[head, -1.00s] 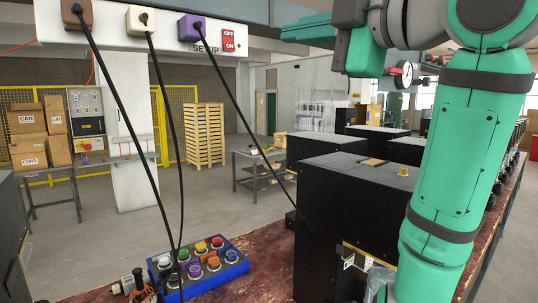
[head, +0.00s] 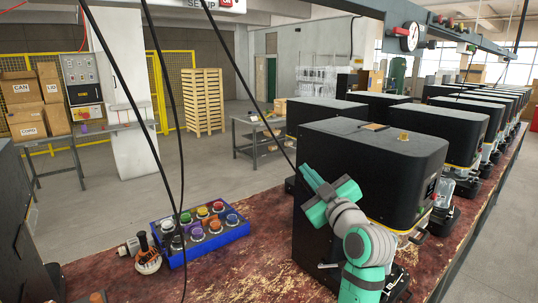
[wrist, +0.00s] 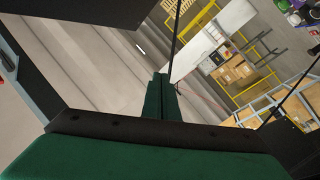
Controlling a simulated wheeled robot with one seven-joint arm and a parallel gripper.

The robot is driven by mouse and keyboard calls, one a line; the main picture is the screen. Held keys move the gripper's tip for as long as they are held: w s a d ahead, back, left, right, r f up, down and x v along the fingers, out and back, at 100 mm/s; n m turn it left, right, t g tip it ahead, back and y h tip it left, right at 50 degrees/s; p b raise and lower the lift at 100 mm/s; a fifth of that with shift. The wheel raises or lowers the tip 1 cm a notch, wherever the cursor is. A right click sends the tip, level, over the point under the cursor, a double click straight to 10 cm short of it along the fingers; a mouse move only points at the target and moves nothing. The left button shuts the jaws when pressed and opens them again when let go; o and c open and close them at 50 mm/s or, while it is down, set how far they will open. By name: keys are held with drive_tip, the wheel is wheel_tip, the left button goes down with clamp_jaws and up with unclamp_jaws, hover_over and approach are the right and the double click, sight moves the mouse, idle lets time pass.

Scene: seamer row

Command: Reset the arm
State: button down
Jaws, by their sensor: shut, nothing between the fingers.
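My green and grey arm (head: 366,245) is folded low at the bottom centre-right of the head view, in front of the nearest black machine (head: 375,155). My gripper (head: 306,172) points up and left, in front of that machine's left side. In the wrist view my gripper (wrist: 160,95) shows two dark green fingers pressed together with nothing between them. I cannot tell how far the fingers are from the machine.
Black cables (head: 118,75) hang in front. More black machines (head: 465,130) line up behind. Bare bench lies left of my arm.

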drive_tip(key=s+a+f+m+h, duration=0.15)
drive_tip(key=s+f+m, duration=0.25)
drive_tip(key=f, duration=1.1)
drive_tip(key=s+a+f+m+h, duration=0.1)
drive_tip(key=s+f+m+h, duration=0.3)
drive_tip(key=f, duration=1.2)
drive_tip(key=s+a+f+m+g, duration=0.1)
drive_tip(key=s+f, duration=0.4)
drive_tip(key=s, duration=0.4)
drive_tip(key=s+a+f+h, duration=0.1)
drive_tip(key=s+a+f, duration=0.1)
drive_tip(key=s+f, duration=0.4)
drive_tip(key=s+a+f+m+g, duration=0.1)
drive_tip(key=s+a+f, duration=0.1)
drive_tip(key=s+f, duration=0.4)
drive_tip(key=shift+s+f+m+g+h, duration=0.15)
drive_tip(key=shift+s+h, duration=0.05)
drive_tip(key=shift+s, duration=1.25)
drive_tip(key=shift+s+f+m+g+h, duration=0.1)
drive_tip(key=shift+s+m+g+h, duration=0.05)
drive_tip(key=shift+s, duration=1.3)
drive_tip(key=s+a+r, duration=0.1)
drive_tip(key=s, duration=0.9)
drive_tip(key=s+a+r, duration=0.2)
drive_tip(key=s, duration=0.9)
drive_tip(key=shift+r+g+y, duration=0.15)
drive_tip(key=shift+g+y, duration=0.25)
drive_tip(key=shift+s, duration=0.1)
